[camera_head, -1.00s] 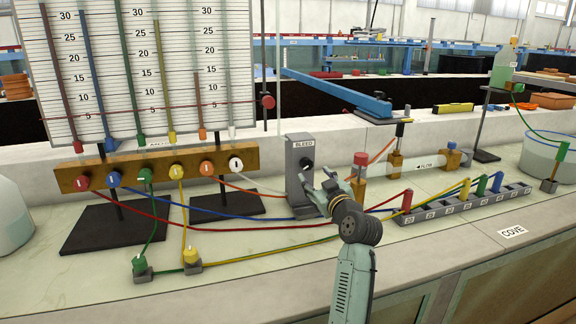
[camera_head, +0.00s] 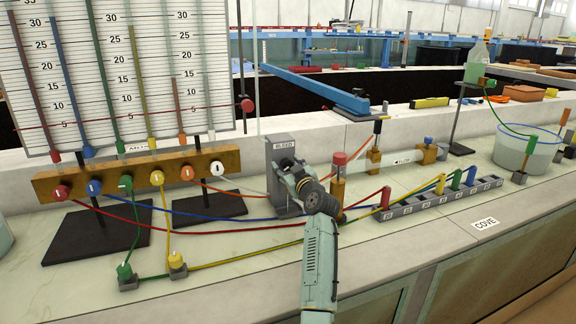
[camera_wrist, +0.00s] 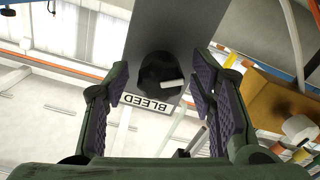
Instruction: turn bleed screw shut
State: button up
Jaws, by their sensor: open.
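The bleed screw is a black knob (camera_wrist: 160,72) with a white mark, on the face of a grey block labelled BLEED (camera_head: 283,145). The block stands upright on the bench, and its grey face also shows in the wrist view (camera_wrist: 190,28). My gripper (camera_head: 290,170) is at the front of the block and covers much of the knob in the head view. In the wrist view my gripper (camera_wrist: 158,82) is open, with one finger on each side of the knob. No clear contact shows between the fingers and the knob.
A brass post with a red cap (camera_head: 338,175) stands close to the right of my gripper. A brass manifold (camera_head: 130,178) with coloured knobs is at the left. Coloured tubes cross the bench to a grey numbered rack (camera_head: 440,197). The front bench strip is clear.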

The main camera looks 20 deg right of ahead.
jog(key=c, duration=1.1)
jog(key=shift+c, duration=0.2)
